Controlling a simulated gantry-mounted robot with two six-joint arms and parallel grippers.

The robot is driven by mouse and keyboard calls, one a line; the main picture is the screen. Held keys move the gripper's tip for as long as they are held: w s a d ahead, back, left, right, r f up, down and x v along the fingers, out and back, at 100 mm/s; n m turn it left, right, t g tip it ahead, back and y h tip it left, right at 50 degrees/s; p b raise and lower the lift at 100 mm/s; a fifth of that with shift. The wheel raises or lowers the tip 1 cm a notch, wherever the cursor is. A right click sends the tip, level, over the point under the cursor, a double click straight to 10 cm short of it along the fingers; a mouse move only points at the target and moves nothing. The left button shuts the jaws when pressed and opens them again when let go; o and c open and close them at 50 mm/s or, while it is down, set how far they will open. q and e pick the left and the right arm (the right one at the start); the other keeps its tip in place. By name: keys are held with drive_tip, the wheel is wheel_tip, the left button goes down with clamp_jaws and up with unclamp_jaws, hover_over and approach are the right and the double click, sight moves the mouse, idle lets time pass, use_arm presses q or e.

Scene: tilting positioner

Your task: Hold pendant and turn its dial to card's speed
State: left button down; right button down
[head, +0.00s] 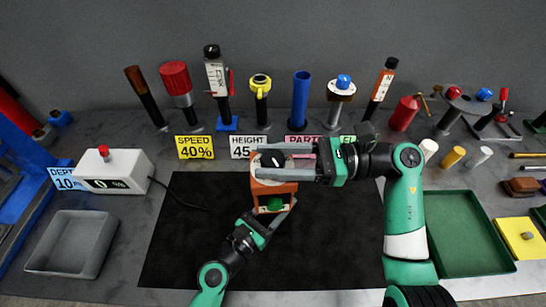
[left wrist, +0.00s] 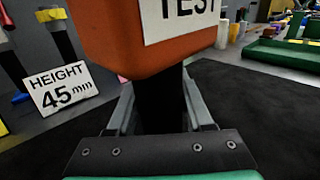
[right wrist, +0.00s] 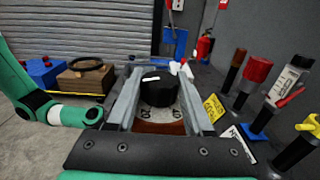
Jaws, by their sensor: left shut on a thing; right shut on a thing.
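The pendant (head: 268,196) is an orange box with a green button on its front, held up over the black mat. My left gripper (left wrist: 160,105) is shut on its black handle, below the orange body with a white TEST label (left wrist: 182,10). The pendant's black dial (right wrist: 158,92) has a white pointer mark and sits on a pale numbered plate (right wrist: 160,116), partly hidden. My right gripper (head: 275,163) is shut on the dial, one finger on each side. The yellow speed card (head: 195,147) reads SPEED 40% and stands behind the mat.
HEIGHT (head: 248,146), pink and green cards stand beside the speed card, partly covered by my right arm. Several upright tools line the back. A white box with a red button (head: 120,172), a grey tray (head: 42,262) and a green tray (head: 490,266) flank the black mat (head: 170,255).

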drive_tip(key=shift+f+n+g, duration=0.15)
drive_tip(key=shift+n+g, duration=0.15)
drive_tip(key=shift+g, duration=0.2)
drive_tip(key=shift+c, duration=1.4)
unclamp_jaws()
drive_tip(key=d, duration=1.2)
drive_tip(key=shift+w, duration=0.15)
